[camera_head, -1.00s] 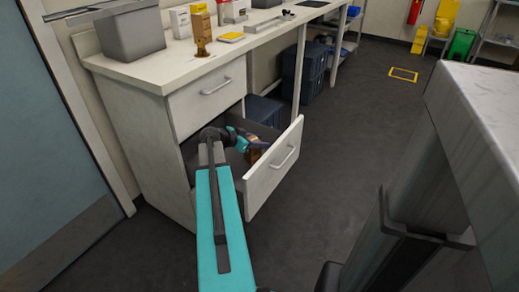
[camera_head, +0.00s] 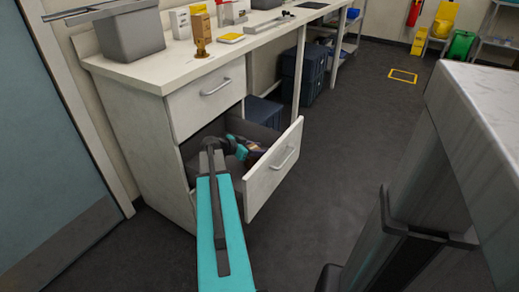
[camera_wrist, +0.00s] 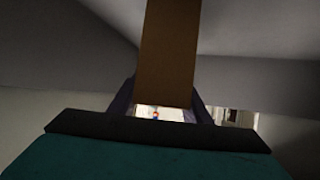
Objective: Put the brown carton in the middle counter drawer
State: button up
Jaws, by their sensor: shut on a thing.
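The counter drawer (camera_head: 277,172) below the top one stands pulled out, its front facing right. My gripper (camera_head: 250,150) is down inside it, just behind the drawer front. In the wrist view the brown carton (camera_wrist: 166,50) stands between the dark fingers of my gripper (camera_wrist: 164,103), which is shut on it. In the head view the carton is mostly hidden by my gripper and the drawer front. I cannot tell whether it touches the drawer floor.
The top drawer (camera_head: 208,93) is shut. The counter (camera_head: 130,70) above holds a grey bin (camera_head: 130,35), an amber bottle (camera_head: 201,35) and small boxes. A pale worktop (camera_head: 480,120) stands at the right. Dark floor between is clear.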

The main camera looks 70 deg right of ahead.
jog(key=shift+f, duration=0.15)
jog(key=o, duration=1.1)
jog(key=p+v, duration=0.2)
jog(key=v, duration=1)
